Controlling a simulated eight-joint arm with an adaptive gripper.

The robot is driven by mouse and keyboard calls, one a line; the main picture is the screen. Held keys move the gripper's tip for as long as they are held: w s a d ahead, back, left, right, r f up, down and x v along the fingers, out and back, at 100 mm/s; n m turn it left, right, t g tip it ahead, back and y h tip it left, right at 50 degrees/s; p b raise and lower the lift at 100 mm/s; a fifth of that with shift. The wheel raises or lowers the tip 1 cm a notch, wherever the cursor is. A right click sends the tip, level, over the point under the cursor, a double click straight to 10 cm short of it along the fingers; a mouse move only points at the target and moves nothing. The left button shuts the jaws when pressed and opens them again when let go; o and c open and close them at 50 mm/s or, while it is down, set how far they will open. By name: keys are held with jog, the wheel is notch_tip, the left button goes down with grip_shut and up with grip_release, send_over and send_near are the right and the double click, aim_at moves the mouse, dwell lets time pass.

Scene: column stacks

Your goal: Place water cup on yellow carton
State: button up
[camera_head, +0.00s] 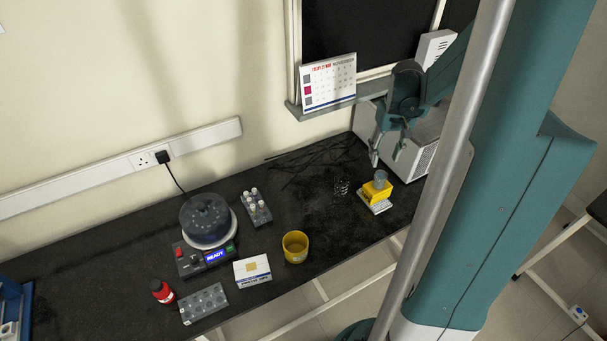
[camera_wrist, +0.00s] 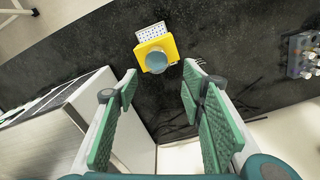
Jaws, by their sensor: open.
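The water cup (camera_head: 380,176) is a small blue-grey cup. It stands upright on top of the yellow carton (camera_head: 374,192), and both also show in the wrist view, the cup (camera_wrist: 156,61) over the carton (camera_wrist: 171,48). The carton rests on a white patterned block (camera_head: 377,206), whose holed face shows in the wrist view (camera_wrist: 151,33). My gripper (camera_head: 386,158) is open and empty, above and a little behind the cup. In the wrist view its green pads (camera_wrist: 157,88) are apart, with the cup beyond the fingertips and nothing between them.
A white box-shaped device (camera_head: 424,150) stands close to the right of my gripper. A dark wire item (camera_head: 342,187) is left of the carton. A yellow tub (camera_head: 295,246), a centrifuge (camera_head: 207,222) and a vial rack (camera_head: 257,208) stand farther left. The bench's front edge is near the carton.

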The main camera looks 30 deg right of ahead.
jog(key=a+r+n+t+h, duration=0.1)
jog(key=a+r+t, duration=0.1)
jog(key=a+r, duration=0.6)
jog(key=a+r+n+t, duration=0.1)
jog(key=a+r, duration=0.3)
jog(key=a, duration=0.9)
jog(key=s+a+r+n+t, duration=0.1)
jog(key=s+a, duration=0.3)
jog(key=a, duration=0.5)
jog(key=s+a+r+n+t+y, duration=0.1)
jog(key=s+a+r+t, duration=0.2)
jog(key=a, duration=0.6)
jog(key=shift+s+a+r, duration=0.15)
jog(key=shift+s+r, duration=0.3)
jog(key=shift+s, duration=0.3)
